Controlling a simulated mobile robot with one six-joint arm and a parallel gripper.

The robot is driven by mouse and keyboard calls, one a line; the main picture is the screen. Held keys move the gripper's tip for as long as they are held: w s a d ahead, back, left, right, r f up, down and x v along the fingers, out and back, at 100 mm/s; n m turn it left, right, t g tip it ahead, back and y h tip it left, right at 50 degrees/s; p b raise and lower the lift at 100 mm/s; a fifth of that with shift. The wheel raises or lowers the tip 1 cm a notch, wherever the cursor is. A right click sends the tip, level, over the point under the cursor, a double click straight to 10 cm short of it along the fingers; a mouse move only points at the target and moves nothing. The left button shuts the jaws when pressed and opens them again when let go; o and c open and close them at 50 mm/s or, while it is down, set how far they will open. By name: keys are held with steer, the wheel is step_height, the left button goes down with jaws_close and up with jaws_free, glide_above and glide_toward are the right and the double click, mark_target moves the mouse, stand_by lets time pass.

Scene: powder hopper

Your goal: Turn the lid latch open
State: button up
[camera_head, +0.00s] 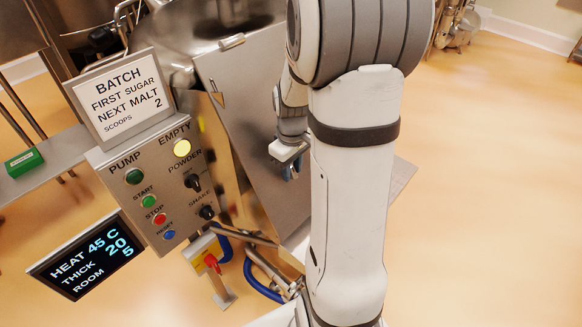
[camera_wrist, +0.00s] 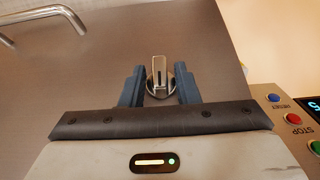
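The lid latch (camera_wrist: 159,76) is a small metal turn-knob on the steel lid (camera_wrist: 105,50). In the wrist view it stands between my two blue-grey fingers, its upright grip pointing up in the picture. My gripper (camera_wrist: 159,88) is open around the latch, with a gap showing on both sides. In the head view the lid (camera_head: 245,95) is a sloping steel plate, and my gripper (camera_head: 290,168) is close to its right part, partly behind my arm. The latch is hidden there.
A bar handle (camera_wrist: 45,16) is on the lid at upper left in the wrist view. A control panel (camera_head: 165,190) with buttons and knobs stands left of the lid, with a batch sign (camera_head: 120,97) above and a display (camera_head: 88,255) below. Blue hoses (camera_head: 262,290) run underneath.

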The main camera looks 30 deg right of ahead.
jaws_close()
steer(key=shift+y, duration=0.3)
steer(key=shift+w+d+m+y+p, duration=0.1)
steer(key=shift+d+m+y+p, duration=0.05)
steer(key=shift+m+y+p, duration=0.25)
steer(key=shift+d+m+g+y, duration=0.2)
steer(key=shift+m+g+y, duration=0.35)
steer(key=shift+y, duration=0.55)
steer(key=y, duration=0.1)
steer(key=m+y, duration=0.2)
steer(key=y, duration=0.1)
steer(key=shift+d+f+b, duration=0.25)
steer(key=shift+b, duration=0.05)
steer(key=m+y, duration=0.1)
steer(key=m+y+b, duration=0.1)
steer(key=y, duration=0.1)
steer(key=m+y, duration=0.1)
steer(key=shift+d+f+t+y, duration=0.2)
steer(key=shift+f+t+y, duration=0.05)
steer(key=shift+t+y, duration=0.1)
steer(key=shift+f+m+t+y+b, duration=0.15)
steer(key=shift+m+t+y+b, duration=0.6)
steer(key=shift+m+y, duration=0.75)
